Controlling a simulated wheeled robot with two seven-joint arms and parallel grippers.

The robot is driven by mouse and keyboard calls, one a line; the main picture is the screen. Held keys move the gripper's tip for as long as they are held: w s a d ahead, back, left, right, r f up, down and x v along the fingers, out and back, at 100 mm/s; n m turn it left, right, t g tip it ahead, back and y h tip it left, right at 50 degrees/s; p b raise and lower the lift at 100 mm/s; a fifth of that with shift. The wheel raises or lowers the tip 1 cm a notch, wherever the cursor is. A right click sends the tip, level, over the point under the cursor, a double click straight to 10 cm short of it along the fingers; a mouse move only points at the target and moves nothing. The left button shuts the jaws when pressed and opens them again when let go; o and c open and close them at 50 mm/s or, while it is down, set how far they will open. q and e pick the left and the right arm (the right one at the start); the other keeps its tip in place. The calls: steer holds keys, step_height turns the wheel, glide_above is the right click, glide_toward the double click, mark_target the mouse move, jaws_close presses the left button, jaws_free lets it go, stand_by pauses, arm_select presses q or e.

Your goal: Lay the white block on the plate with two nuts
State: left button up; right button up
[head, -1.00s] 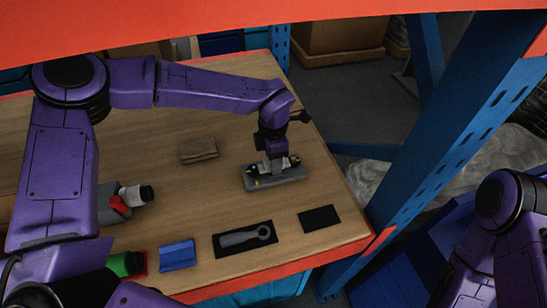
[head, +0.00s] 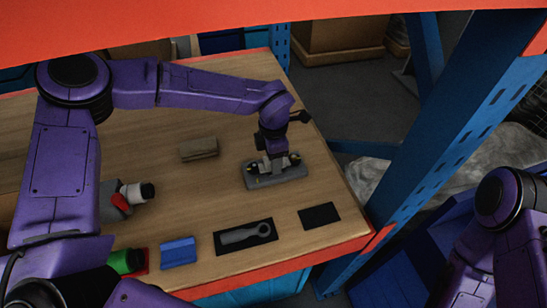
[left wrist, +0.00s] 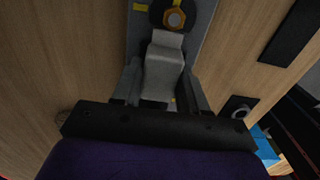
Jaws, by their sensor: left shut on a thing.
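In the left wrist view, one carries a brass-coloured nut (left wrist: 174,19), beside yellow marks on the plate (left wrist: 142,35). My left gripper (head: 275,169) points down over the middle of the plate. It is shut on the white block (left wrist: 164,72), which looks pale grey between the fingers. I cannot tell whether the block touches the plate. The second nut is not clear. My right gripper is out of view.
A brown block (head: 198,148) lies left of the plate. In front are a blue block (head: 179,253), a grey ring-ended tool (head: 245,234) on a black mat, and an empty black mat (head: 319,216). A blue rack post (head: 445,150) stands at the right.

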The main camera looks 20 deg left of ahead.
arm_select(q)
steer(key=shift+s+f, duration=0.3)
steer(key=shift+f, duration=0.15)
steer(key=o, duration=1.3)
steer(key=shift+s+d+r, duration=0.1)
steer(key=shift+s, duration=0.05)
steer(key=shift+c, duration=0.2)
steer(key=shift+s+d, duration=0.1)
steer(key=shift+w, duration=0.2)
steer(key=shift+c, duration=1)
steer(key=shift+o, duration=0.9)
steer(key=shift+r, duration=0.1)
